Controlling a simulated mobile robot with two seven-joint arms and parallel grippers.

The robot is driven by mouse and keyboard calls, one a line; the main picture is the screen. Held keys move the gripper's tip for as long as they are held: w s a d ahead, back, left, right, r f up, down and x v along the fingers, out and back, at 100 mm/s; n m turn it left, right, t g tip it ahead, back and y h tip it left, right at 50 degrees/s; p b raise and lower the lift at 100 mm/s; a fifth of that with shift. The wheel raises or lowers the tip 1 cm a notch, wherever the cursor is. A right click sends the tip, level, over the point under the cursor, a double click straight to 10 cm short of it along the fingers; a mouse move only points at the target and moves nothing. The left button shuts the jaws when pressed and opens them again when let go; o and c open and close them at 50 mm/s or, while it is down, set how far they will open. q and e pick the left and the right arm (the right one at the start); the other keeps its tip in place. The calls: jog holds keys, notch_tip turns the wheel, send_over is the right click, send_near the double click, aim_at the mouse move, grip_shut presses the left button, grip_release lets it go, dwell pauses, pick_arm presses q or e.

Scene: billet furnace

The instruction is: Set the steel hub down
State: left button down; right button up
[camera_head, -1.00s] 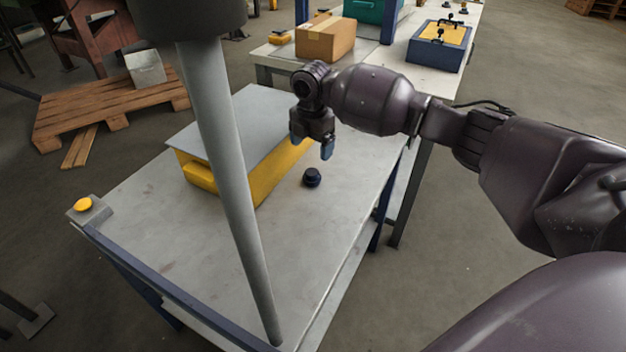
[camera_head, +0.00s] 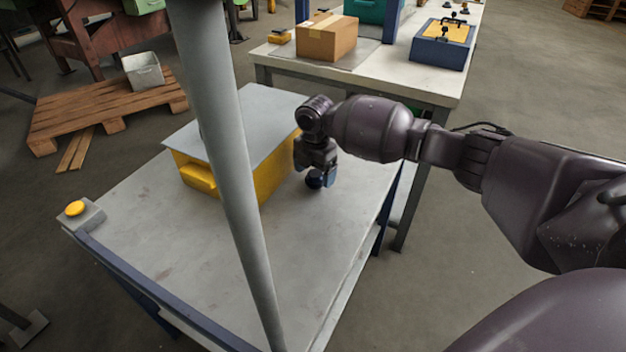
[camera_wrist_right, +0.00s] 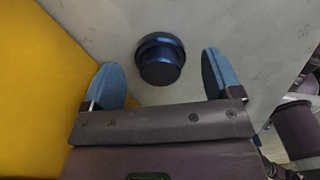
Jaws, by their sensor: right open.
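The steel hub (camera_head: 314,181) is a small dark, round, stepped piece standing on the grey worktable (camera_head: 165,255), close to the yellow box. In the right wrist view the hub (camera_wrist_right: 160,60) shows from above, between and slightly ahead of the two blue fingertips. My right gripper (camera_head: 319,173) is open and low over the table at the hub. Clear gaps show on both sides of the hub, and the fingers do not touch it. In the head view the gripper partly hides the hub. My left gripper is not in view.
A yellow box (camera_head: 273,178) with a grey plate (camera_head: 262,112) on top stands just left of the gripper. A grey pole (camera_head: 232,170) crosses the head view. A yellow button (camera_head: 75,208) sits at the table's left corner. The table's front is clear.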

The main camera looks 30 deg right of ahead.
jog(key=shift+f, duration=0.85)
jog(key=shift+r, duration=0.15)
jog(key=c, duration=1.1)
jog(key=shift+r, duration=0.1)
jog(key=c, duration=0.3)
